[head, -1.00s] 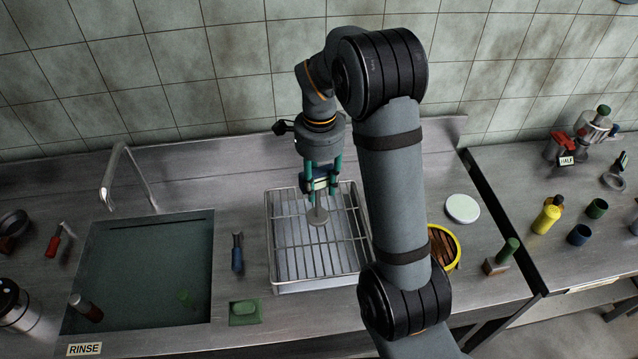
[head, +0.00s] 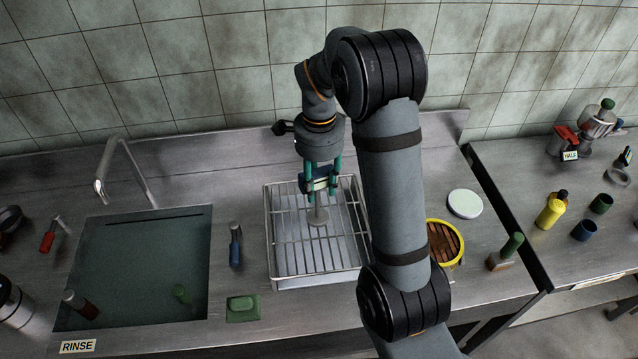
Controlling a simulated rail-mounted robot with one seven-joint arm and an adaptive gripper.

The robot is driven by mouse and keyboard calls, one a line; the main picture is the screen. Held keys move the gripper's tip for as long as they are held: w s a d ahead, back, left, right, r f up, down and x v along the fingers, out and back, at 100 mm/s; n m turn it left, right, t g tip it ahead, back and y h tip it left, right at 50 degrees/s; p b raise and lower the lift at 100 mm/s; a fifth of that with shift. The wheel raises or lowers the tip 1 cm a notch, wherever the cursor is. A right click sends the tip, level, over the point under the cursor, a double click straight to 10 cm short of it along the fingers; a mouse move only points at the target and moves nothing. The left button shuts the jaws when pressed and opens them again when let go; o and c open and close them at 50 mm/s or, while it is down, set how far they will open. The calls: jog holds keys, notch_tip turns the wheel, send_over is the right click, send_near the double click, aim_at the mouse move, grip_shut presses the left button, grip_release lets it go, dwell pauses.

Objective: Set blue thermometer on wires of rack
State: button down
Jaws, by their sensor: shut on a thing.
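My gripper (head: 319,192) points down above the wire rack (head: 284,262), its green fingers shut on the blue thermometer (head: 318,214). The fingers cover most of the blue upper part. A thin stem and a pale grey disc show below them, upright over the back middle of the rack. I cannot tell whether the disc touches the wires. The rack's wires lie across a shallow metal tray on the counter, with nothing else on them.
A blue-handled tool (head: 235,246) and a green block (head: 243,308) lie left of the rack, beside the sink (head: 150,265). The rack's front is clear.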

jog(key=shift+f+b, duration=0.3)
jog(key=shift+f, duration=0.05)
jog(key=c, duration=1.2)
grip_release()
jog(key=shift+o, duration=0.2)
notch_tip(320, 180, up, 12)
